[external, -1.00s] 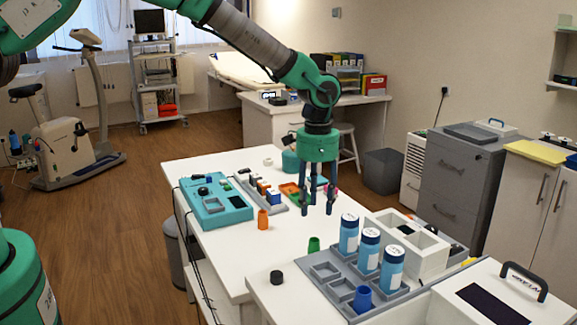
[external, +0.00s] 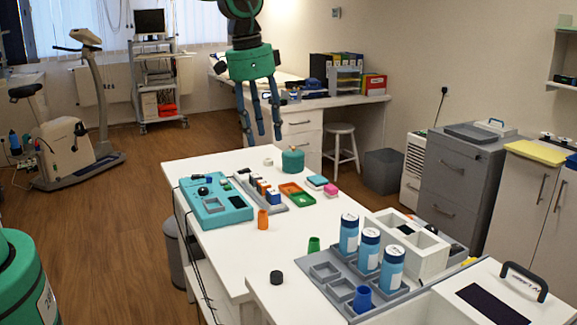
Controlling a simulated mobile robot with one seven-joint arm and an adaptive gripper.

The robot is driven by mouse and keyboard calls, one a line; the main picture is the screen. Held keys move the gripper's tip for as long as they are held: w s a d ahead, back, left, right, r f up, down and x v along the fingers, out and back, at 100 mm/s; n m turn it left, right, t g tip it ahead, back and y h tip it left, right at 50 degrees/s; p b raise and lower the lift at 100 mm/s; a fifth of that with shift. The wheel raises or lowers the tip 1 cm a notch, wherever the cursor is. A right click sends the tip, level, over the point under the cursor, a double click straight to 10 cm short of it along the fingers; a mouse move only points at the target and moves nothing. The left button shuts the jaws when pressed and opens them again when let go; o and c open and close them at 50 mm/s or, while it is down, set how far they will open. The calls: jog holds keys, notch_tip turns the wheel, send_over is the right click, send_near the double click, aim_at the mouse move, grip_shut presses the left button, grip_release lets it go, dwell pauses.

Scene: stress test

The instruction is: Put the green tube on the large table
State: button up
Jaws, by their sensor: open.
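A small green tube (external: 314,244) stands near the middle of the white tables, just left of a grey rack (external: 345,277). The large white table (external: 235,240) stretches behind it, with a second white surface (external: 262,300) in front.
The rack holds several blue-and-white bottles (external: 368,250) and a blue cup (external: 362,299). An orange tube (external: 263,219), a teal device (external: 214,203), a green pot (external: 292,161) and a black cap (external: 276,277) stand around. A white divided box (external: 430,255) is at right.

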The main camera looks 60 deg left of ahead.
jog(key=s+a+r+n+t, duration=0.15)
jog(key=s+r, duration=0.25)
jog(key=s, duration=0.5)
jog(key=s+a+r, duration=0.2)
jog(key=s+r, duration=0.2)
jog(key=s, duration=0.6)
jog(key=s+a+r+n+t, duration=0.1)
jog(key=s+r, duration=0.3)
jog(key=s, duration=0.5)
jog(key=s+a+f+t, duration=0.1)
jog(key=s, duration=0.9)
jog(key=shift+f, duration=0.4)
jog(key=shift+o, duration=0.3)
jog(key=shift+n, duration=0.25)
